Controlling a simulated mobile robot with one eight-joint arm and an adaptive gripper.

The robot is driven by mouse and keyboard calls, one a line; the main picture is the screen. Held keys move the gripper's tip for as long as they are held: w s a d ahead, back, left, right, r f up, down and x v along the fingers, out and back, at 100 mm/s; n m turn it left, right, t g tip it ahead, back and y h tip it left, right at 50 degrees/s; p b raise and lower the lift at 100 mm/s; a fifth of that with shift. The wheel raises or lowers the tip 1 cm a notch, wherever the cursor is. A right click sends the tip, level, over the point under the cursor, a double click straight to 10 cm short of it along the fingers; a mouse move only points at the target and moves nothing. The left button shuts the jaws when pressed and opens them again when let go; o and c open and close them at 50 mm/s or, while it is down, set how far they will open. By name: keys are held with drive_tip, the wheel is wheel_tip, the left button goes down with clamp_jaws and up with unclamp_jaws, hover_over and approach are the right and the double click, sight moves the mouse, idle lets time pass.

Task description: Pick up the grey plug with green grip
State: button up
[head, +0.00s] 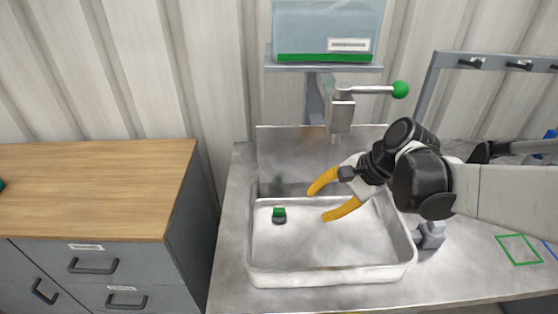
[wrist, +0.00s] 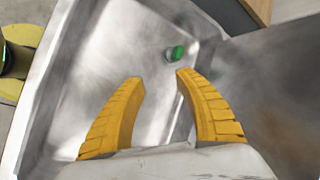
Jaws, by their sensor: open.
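The plug (head: 279,215) is small and grey with a green grip on top. It rests on the floor of the metal tray (head: 330,275), left of the middle in the head view. It also shows in the wrist view (wrist: 175,53), beyond the fingertips. My gripper (head: 316,201) has two yellow fingers, spread open and empty. It is over the tray to the right of the plug, apart from it. In the wrist view the gripper (wrist: 160,77) points toward the plug, with the plug slightly right of the middle of the gap.
A tap with a green-knobbed lever (head: 400,90) stands behind the tray, below a clear tank (head: 325,30). A wooden-topped cabinet (head: 95,185) is at left. A small grey fitting (head: 431,236) stands right of the tray. The tray floor around the plug looks clear.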

sight(283, 209)
drive_tip(key=w+f+m+y+p, duration=0.1)
drive_tip(key=w+m+y, duration=0.1)
drive_tip(key=w+f+m+g+y+p, duration=0.1)
drive_tip(key=w+f+m+y, duration=0.1)
drive_tip(key=w+f+m+g+y+p, duration=0.1)
drive_tip(key=w+m+y, duration=0.1)
drive_tip(key=shift+w+f+m, duration=0.15)
drive_tip(key=shift+f+m, duration=0.15)
drive_tip(key=shift+m, duration=0.1)
drive_tip(key=shift+f+g, duration=0.2)
drive_tip(key=shift+g, duration=0.1)
drive_tip(key=shift+f, duration=0.15)
drive_tip(key=b+x, duration=0.1)
drive_tip(key=x, duration=0.4)
drive_tip(key=shift+b, duration=0.3)
drive_tip(key=b+x, duration=0.1)
drive_tip(key=x, duration=0.2)
drive_tip(key=b+x, duration=0.1)
drive_tip(key=x, duration=0.1)
drive_tip(key=shift+w+a, duration=0.1)
drive_tip(key=shift+a, duration=0.45)
drive_tip(key=shift+r, duration=0.2)
clamp_jaws()
